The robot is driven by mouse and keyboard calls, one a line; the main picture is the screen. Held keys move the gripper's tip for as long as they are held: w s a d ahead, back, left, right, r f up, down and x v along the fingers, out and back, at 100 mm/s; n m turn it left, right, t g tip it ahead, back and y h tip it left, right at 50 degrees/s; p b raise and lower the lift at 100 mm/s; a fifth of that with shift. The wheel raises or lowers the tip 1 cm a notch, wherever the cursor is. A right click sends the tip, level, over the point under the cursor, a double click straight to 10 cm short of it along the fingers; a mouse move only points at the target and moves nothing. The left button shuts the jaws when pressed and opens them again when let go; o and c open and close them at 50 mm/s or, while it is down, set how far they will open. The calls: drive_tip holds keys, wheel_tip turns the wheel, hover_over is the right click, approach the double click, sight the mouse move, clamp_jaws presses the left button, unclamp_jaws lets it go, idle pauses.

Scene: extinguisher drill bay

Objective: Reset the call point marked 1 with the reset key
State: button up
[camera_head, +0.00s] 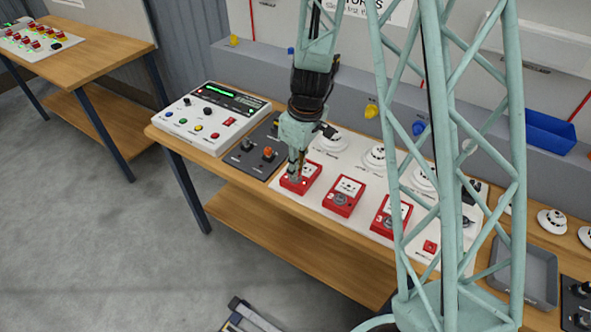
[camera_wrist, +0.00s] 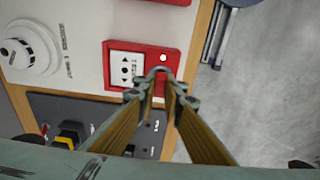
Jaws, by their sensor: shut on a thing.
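Three red call points stand in a row on the white board: the left one (camera_head: 308,168), the middle one (camera_head: 343,197) and the right one (camera_head: 390,215). In the wrist view this call point (camera_wrist: 125,68) lies under the tips of my gripper (camera_wrist: 161,88). A small grey piece, apparently the reset key (camera_wrist: 160,71), shows between the fingertips at the red face. Whether it sits in the keyhole I cannot tell.
A control panel (camera_head: 205,118) with coloured buttons and a dark switch plate (camera_head: 247,158) lie to the left. White round detectors (camera_head: 375,158) stand behind the call points. A grey tray (camera_head: 527,277) is at the right. My lattice column hides part of the board.

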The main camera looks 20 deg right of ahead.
drive_tip(key=shift+m+h+p, duration=0.3)
drive_tip(key=shift+m+p, duration=1.5)
drive_tip(key=shift+m, duration=0.5)
idle(0.7)
